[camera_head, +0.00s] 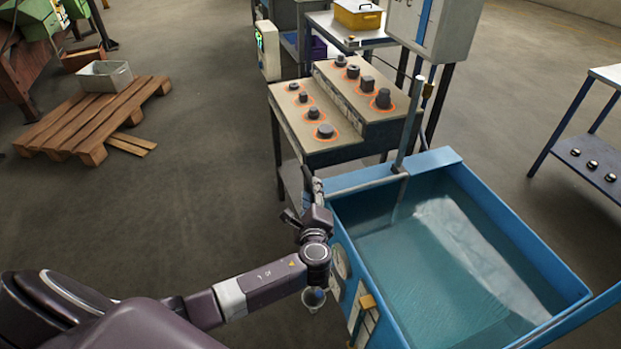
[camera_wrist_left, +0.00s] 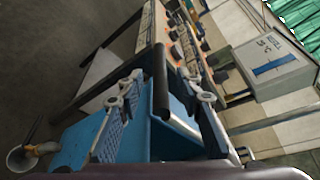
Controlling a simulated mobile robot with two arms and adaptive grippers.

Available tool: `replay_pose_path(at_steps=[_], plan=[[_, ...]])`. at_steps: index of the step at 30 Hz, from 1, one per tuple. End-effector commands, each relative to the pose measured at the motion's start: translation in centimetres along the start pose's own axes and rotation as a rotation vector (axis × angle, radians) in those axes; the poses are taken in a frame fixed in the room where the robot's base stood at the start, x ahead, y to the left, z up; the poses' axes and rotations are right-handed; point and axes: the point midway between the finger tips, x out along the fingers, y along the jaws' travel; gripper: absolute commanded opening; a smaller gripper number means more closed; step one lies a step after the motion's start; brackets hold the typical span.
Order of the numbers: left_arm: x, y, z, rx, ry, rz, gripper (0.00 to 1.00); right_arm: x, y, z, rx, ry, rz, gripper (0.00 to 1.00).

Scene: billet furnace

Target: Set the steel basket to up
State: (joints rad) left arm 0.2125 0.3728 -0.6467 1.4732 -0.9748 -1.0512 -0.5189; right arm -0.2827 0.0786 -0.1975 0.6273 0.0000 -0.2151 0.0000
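The blue quench tank (camera_head: 556,262) is full of water. I cannot make out the steel basket; only a pale patch shows in the water. A pale lever bar (camera_head: 368,186) runs along the tank's far left corner, beside a tall upright post (camera_head: 410,125). My left gripper (camera_head: 308,200) is at the bar's left end. In the left wrist view a dark cylindrical handle (camera_wrist_left: 161,80) stands between the spread fingers of my left gripper (camera_wrist_left: 165,110), with gaps on both sides. My right gripper is not in view.
A bench (camera_head: 333,151) with dark metal parts in orange rings stands behind the tank. A wooden pallet (camera_head: 60,130) with a grey bin (camera_head: 106,77) lies at the left.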

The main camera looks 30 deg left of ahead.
Motion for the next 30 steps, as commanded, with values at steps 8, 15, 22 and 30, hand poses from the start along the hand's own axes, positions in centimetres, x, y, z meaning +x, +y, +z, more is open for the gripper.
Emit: replay_pose_path(at_steps=[8, 15, 22, 30], plan=[[4.1, 0.0, 0.0, 0.0, -0.002, 0.002, 0.33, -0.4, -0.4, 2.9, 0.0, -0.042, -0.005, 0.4], [5.8, 0.0, 0.0, -0.002, 0.0, 0.002, 0.33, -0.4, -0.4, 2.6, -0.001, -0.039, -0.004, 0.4], [5.9, 0.1, 0.0, -0.002, 0.001, 0.002, 0.33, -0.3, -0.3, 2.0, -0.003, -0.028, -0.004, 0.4], [5.9, 0.1, 0.0, -0.001, 0.001, 0.002, 0.1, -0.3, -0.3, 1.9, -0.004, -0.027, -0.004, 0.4]])
